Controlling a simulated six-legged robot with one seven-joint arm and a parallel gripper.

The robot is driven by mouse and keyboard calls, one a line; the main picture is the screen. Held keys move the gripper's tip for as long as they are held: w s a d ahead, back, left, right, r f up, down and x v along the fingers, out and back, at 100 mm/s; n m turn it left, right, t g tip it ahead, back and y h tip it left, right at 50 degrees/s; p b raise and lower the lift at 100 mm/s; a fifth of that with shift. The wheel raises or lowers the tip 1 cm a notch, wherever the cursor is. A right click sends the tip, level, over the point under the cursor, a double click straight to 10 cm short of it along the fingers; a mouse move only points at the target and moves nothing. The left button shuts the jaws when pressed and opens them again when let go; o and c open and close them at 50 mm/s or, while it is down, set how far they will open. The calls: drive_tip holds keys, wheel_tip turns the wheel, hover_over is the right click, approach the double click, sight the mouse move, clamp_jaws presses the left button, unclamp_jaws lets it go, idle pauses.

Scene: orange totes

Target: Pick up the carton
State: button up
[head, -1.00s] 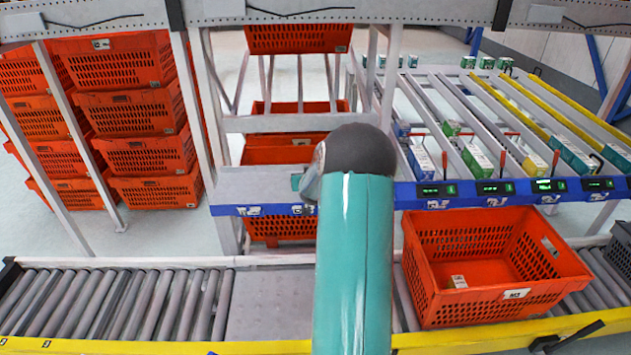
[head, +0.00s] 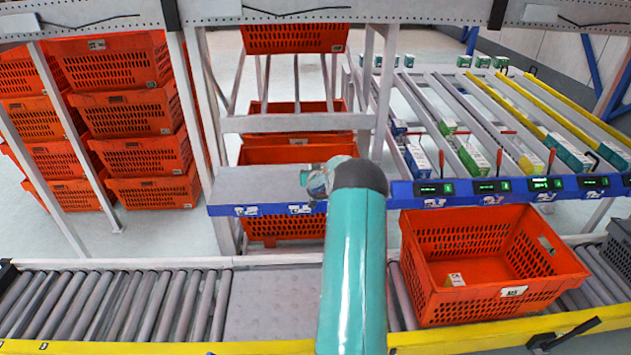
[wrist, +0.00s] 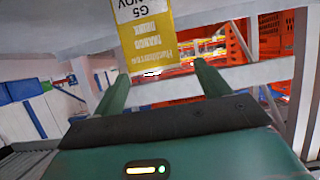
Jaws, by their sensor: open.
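A yellow carton (wrist: 146,45) with upside-down print and a white top part shows at the upper edge of the wrist view; its upper end is cut off. My gripper (wrist: 160,70) is open, with one green finger on each side of the carton's lower end. The carton appears beyond the fingertips; I cannot tell whether they touch it. In the head view my teal arm stands in the middle and the gripper's fingers cannot be made out. A small carton (head: 455,279) lies in the orange tote (head: 470,304) at the right.
A sloped rack at the right holds several cartons in lanes, among them a white-green one (head: 475,159) and a teal one (head: 568,153). A grey shelf (head: 262,186) stands behind my arm. A roller conveyor (head: 115,303) runs along the front. Orange totes (head: 145,155) are stacked at left.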

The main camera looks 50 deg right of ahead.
drive_tip(key=x, duration=0.4)
drive_tip(key=shift+s+f, duration=0.1)
drive_tip(key=c, duration=1.1)
drive_tip(key=shift+c, duration=0.9)
